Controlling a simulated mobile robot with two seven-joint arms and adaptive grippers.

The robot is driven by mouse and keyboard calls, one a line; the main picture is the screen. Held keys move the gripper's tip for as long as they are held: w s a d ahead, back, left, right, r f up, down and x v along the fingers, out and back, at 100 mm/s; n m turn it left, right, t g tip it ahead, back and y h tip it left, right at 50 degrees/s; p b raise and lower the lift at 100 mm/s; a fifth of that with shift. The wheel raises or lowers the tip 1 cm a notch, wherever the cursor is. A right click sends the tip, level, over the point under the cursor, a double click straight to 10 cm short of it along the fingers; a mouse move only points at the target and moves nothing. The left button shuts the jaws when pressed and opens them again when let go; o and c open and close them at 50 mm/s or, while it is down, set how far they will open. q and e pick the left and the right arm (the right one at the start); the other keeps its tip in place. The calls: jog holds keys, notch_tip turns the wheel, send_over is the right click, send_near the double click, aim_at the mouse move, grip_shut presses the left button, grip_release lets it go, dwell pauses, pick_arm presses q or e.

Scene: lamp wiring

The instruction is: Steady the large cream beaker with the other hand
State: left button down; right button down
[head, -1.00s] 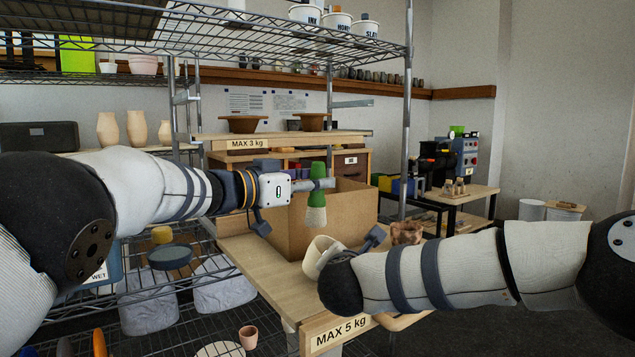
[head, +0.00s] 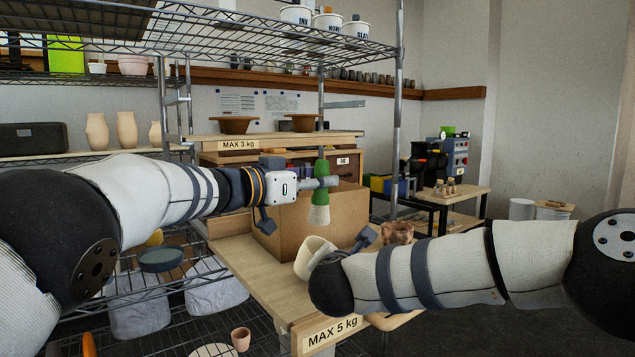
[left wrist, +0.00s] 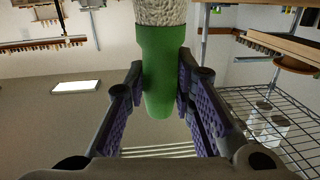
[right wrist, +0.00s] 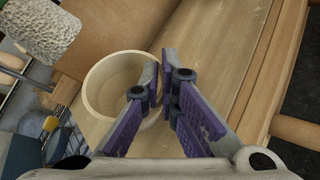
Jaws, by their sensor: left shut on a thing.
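The large cream beaker (head: 312,258) is tilted at the front of the table beside the cardboard box. It also shows in the right wrist view (right wrist: 100,85), its mouth open toward the camera. My right gripper (right wrist: 163,72) has one finger inside the rim and one outside, closed on the wall; in the head view my right arm hides part of this. My left gripper (head: 322,182) is shut on the green handle of a brush (head: 320,168), which hangs with pale bristles down, above the beaker. The handle also shows between the fingers in the left wrist view (left wrist: 160,70).
The cardboard box (head: 345,215) stands just behind the beaker. A brown pot (head: 398,232) is to its right. A wire rack (head: 180,335) with a small terracotta pot (head: 241,339) lies at lower left. The wooden tabletop (head: 250,268) is bare left of the beaker.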

pick_arm(q)
jog(key=shift+w+a, duration=0.45)
jog(key=shift+w, duration=0.05)
pick_arm(e)
jog(key=shift+f, duration=0.25)
pick_arm(q)
jog(key=shift+s+a, duration=0.1)
jog(key=shift+a, duration=0.35)
jog(key=shift+s+d+r, duration=0.25)
jog(key=shift+s+d, duration=0.5)
jog(key=shift+s, duration=0.3)
jog(key=shift+w+d, duration=0.2)
jog(key=shift+w, duration=0.15)
jog(key=shift+w+a+r, duration=0.1)
jog(key=shift+w, duration=0.4)
jog(key=shift+s+a, duration=0.35)
jog(key=shift+a, duration=0.2)
